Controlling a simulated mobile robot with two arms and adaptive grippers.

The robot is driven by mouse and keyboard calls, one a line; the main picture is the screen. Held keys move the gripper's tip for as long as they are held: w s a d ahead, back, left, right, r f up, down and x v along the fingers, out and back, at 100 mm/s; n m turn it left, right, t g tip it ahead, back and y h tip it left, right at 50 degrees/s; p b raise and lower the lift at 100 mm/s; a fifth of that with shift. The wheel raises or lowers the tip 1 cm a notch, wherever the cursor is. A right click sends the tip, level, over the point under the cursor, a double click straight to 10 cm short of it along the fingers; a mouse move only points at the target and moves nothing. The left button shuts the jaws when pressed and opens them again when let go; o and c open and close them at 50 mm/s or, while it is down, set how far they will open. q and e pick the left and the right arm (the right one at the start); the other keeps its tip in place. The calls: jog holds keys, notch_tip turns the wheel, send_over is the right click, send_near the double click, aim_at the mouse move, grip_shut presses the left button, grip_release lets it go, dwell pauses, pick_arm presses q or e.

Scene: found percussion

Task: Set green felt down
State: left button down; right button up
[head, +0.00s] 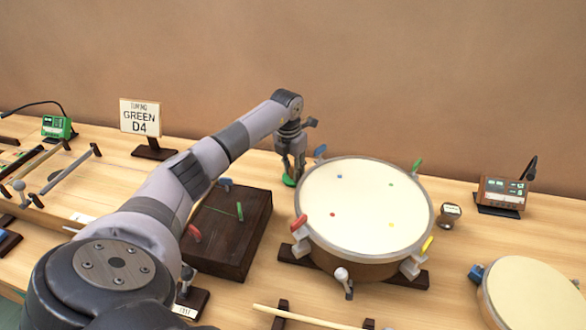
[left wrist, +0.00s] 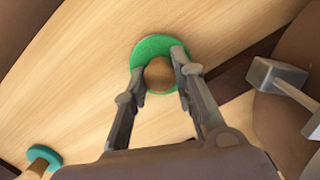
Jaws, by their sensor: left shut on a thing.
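The green felt (head: 289,181) is a round green disc low over the wooden table, left of the big drum (head: 366,205). In the left wrist view the green felt (left wrist: 149,48) has a round brown knob (left wrist: 159,74) on top. My left gripper (head: 292,169) points down from above and is shut on this knob; its fingers show on both sides of it in the left wrist view (left wrist: 160,72). I cannot tell whether the felt touches the table. My right gripper is not in view.
A dark wooden block (head: 232,240) with coloured pegs lies left of the drum. A sign (head: 140,117) reading "TUNING GREEN D4" stands behind. In the left wrist view a teal disc with a wooden handle (left wrist: 40,163) lies at lower left.

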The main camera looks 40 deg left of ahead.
aim_at(290, 179)
pick_arm(q)
jog(key=shift+f, duration=0.15)
jog(key=c, duration=1.3)
grip_release()
jog(key=r+p, duration=0.3)
jog(key=r, duration=0.1)
jog(key=s+r+p, duration=0.1)
jog(key=r+p, duration=0.6)
jog(key=r, duration=0.1)
jog(key=shift+s+d+r, duration=0.1)
jog(key=shift+s+r, duration=0.1)
jog(key=shift+s, duration=0.05)
